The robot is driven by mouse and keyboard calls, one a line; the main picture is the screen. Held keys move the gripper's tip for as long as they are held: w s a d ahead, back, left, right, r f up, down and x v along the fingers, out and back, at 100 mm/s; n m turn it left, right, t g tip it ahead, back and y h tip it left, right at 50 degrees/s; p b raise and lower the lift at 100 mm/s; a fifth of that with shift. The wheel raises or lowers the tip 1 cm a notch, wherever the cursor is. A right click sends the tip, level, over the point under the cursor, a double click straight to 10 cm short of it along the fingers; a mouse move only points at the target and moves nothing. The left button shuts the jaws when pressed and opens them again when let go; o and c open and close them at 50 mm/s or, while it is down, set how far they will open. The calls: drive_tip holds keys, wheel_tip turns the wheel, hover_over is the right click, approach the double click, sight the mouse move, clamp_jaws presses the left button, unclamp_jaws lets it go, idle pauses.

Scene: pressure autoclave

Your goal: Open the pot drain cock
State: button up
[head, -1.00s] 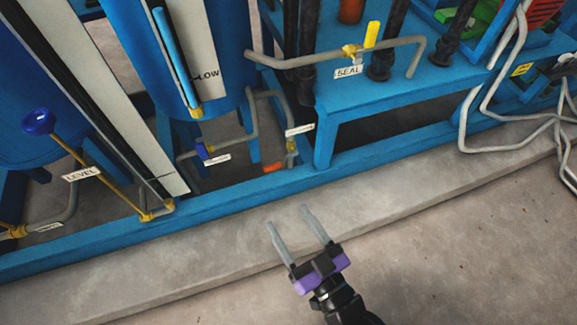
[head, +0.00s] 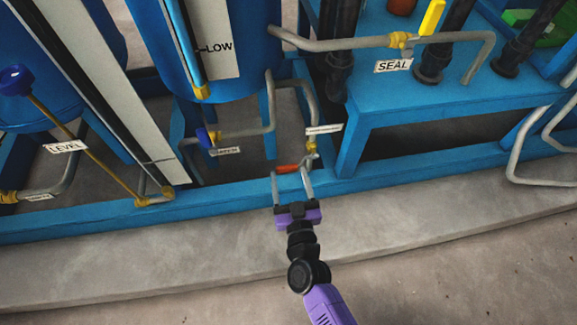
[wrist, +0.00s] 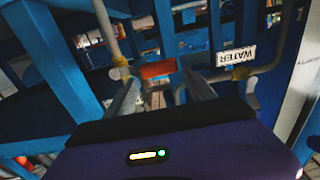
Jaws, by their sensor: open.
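An orange-red lever handle (head: 287,169) sits low by the blue frame, beside a small yellow valve body (head: 311,148) on a grey pipe. A white label (head: 323,131) beside this valve is too small to read, so I cannot confirm that it names the pot drain cock. My gripper (head: 290,175) is open, with its two fingertips at the handle. In the wrist view the red handle (wrist: 158,69) shows between and just beyond my fingertips (wrist: 160,80). I cannot tell whether either finger touches it.
The blue base rail (head: 240,194) runs just under my fingers. A blue-handled valve (head: 207,137) is to the left, and the WATER label (wrist: 236,57) is close by in the wrist view. A yellow-handled SEAL valve (head: 402,40) is above right. The grey kerb (head: 170,250) is clear.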

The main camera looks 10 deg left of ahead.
sight(287, 169)
drive_tip(key=shift+b+x, duration=0.7)
drive_tip(key=shift+x, duration=1.35)
drive_tip(key=shift+c, duration=0.4)
drive_tip(key=shift+a, duration=0.1)
clamp_jaws()
